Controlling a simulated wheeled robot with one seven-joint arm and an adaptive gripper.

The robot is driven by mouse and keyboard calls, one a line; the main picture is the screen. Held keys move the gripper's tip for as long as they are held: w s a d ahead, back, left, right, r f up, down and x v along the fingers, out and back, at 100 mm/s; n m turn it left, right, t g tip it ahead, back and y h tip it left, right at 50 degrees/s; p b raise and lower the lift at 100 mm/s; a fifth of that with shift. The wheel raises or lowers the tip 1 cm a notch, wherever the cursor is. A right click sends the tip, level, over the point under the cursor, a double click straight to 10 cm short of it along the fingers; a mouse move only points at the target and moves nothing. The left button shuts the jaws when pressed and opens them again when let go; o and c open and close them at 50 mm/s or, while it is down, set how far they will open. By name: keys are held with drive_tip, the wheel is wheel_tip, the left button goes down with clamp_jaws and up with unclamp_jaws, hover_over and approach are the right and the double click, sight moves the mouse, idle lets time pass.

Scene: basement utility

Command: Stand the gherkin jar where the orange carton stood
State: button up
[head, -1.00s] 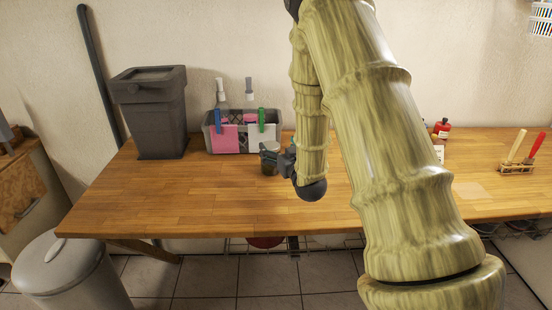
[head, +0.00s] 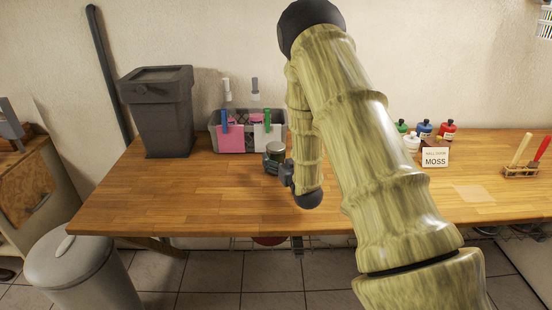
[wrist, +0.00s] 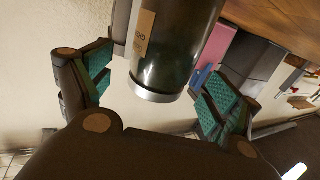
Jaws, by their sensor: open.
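The gherkin jar (head: 276,149) stands on the wooden table in front of the grey caddy. It is dark green glass with a silver lid and a partly visible label. In the wrist view the jar (wrist: 172,50) is between the two fingers of my gripper (wrist: 158,86), with a gap seen on each side. My gripper (head: 279,166) is open, low at the jar, and hides its lower part in the head view. No orange carton is visible. A pale rectangular patch (head: 473,193) lies on the table at the right.
The caddy (head: 236,145) with cloths and bottles stands behind the jar, with a dark bin (head: 160,112) to its left. A MOSS card (head: 435,157), several small bottles (head: 424,129) and a tool holder (head: 521,172) stand right. The front left of the table (head: 180,205) is clear.

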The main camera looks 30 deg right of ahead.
sight(276, 146)
drive_tip(key=shift+w+d+p, duration=0.2)
drive_tip(key=shift+w+p, duration=0.1)
drive_tip(key=shift+w, duration=0.65)
drive_tip(key=shift+w+d+p, duration=0.15)
drive_tip(key=shift+w+p, duration=0.1)
drive_tip(key=shift+w, duration=0.65)
drive_tip(key=shift+c, duration=0.2)
drive_tip(key=c, duration=1.5)
drive_tip(key=shift+c, duration=0.2)
drive_tip(key=shift+r, duration=0.1)
drive_tip(key=shift+r+b, duration=0.8)
drive_tip(key=shift+r, duration=0.35)
drive_tip(key=s+r+b, duration=0.2)
drive_tip(key=s+b, duration=0.3)
drive_tip(key=s, duration=1.1)
drive_tip(key=shift+a+r, duration=0.15)
drive_tip(key=shift+r, duration=0.15)
